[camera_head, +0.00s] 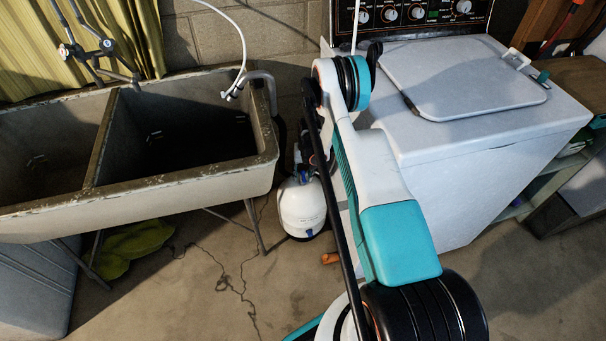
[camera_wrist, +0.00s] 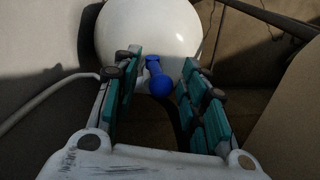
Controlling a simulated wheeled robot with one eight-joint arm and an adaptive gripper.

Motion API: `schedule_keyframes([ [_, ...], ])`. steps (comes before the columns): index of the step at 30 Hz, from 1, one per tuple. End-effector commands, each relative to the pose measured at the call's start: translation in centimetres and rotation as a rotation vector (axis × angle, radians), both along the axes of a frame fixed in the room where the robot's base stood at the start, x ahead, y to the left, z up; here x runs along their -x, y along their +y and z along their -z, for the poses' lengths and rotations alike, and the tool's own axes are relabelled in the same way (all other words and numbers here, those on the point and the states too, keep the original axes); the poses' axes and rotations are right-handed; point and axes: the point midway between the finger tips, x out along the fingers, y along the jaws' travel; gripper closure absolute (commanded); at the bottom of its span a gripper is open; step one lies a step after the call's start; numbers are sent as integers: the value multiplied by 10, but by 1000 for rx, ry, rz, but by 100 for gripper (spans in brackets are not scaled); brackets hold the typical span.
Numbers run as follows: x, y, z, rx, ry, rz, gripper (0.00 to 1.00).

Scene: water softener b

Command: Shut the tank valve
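The white tank (camera_head: 302,208) stands on the floor between the sink and the washing machine; its rounded body also fills the top of the wrist view (camera_wrist: 148,27). The blue valve handle (camera_wrist: 158,79) sticks out from the tank toward the wrist camera, with its rounded end lowest. My gripper (camera_wrist: 160,63) is open, with one teal-padded finger on each side of the handle. Gaps show between the handle and both fingers, so nothing is gripped.
A double concrete sink (camera_head: 190,180) stands left of the tank, with a metal leg (camera_head: 255,226) close by. The white washing machine (camera_head: 470,130) stands right. A pale tube (camera_wrist: 48,93) runs left of the gripper. Cracked floor (camera_head: 200,290) lies open in front.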

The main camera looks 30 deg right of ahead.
Motion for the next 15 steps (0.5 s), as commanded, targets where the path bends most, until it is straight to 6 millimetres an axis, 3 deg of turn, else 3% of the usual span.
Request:
schedule_keyframes([
  [4,0,0,0,0,0,0,60],
  [9,0,0,0,0,0,0,97],
  [10,0,0,0,0,0,0,100],
  [15,0,1,0,-1,0,-1,100],
])
